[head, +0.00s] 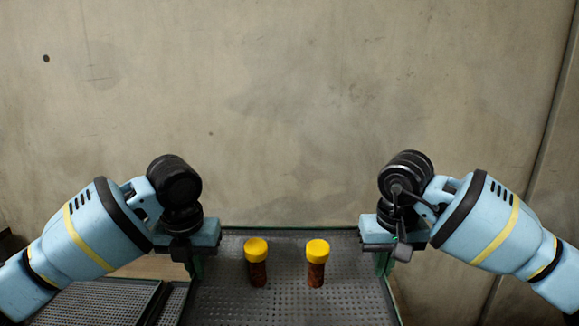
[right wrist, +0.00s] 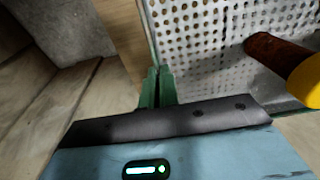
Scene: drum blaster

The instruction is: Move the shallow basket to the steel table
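The shallow basket (head: 290,306) is a dark tray with a perforated floor, at the bottom middle of the head view. Two brown bottles with yellow caps stand in it, a left one (head: 257,262) and a right one (head: 317,262). My left gripper (head: 196,266) is at the basket's left rim, its fingers mostly hidden under the wrist; it appears closed on the rim. My right gripper (head: 384,263) is at the right rim. In the right wrist view its green fingers (right wrist: 157,88) are close together on the rim. What lies under the basket is hidden.
Another perforated dark tray (head: 95,302) lies at the lower left, beside the basket. A strip of wooden surface (head: 152,268) shows behind it. A bare concrete wall (head: 290,110) fills the background. No steel table can be clearly made out.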

